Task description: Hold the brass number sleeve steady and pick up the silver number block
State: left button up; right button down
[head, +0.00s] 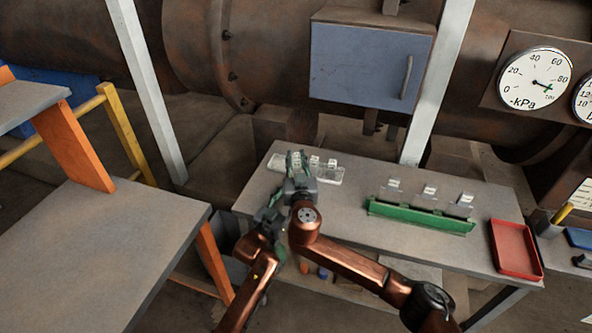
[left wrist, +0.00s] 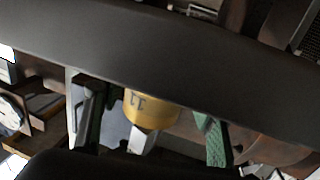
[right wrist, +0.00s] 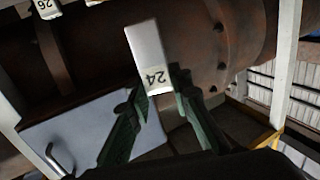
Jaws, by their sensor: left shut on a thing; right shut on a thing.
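The silver number block (right wrist: 148,50), a pale upright bar marked 24, is between the green fingertips of my right gripper (right wrist: 160,95) in the right wrist view. That gripper is shut on it. In the head view my right gripper (head: 297,165) is over the left end of the clear tray. A pale piece shows below the sleeve. In the head view my left gripper (head: 268,214) is low beside my right arm, and the sleeve is hidden.
A clear tray (head: 330,176) with white number pieces lies on the grey table (head: 370,190). An orange-legged bench (head: 100,240) is at left. A broad dark shape crosses the left wrist view.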

jog(key=shift+r, duration=1.25)
pick_arm(q)
jog(key=o, duration=1.7)
jog(key=shift+c, duration=0.2)
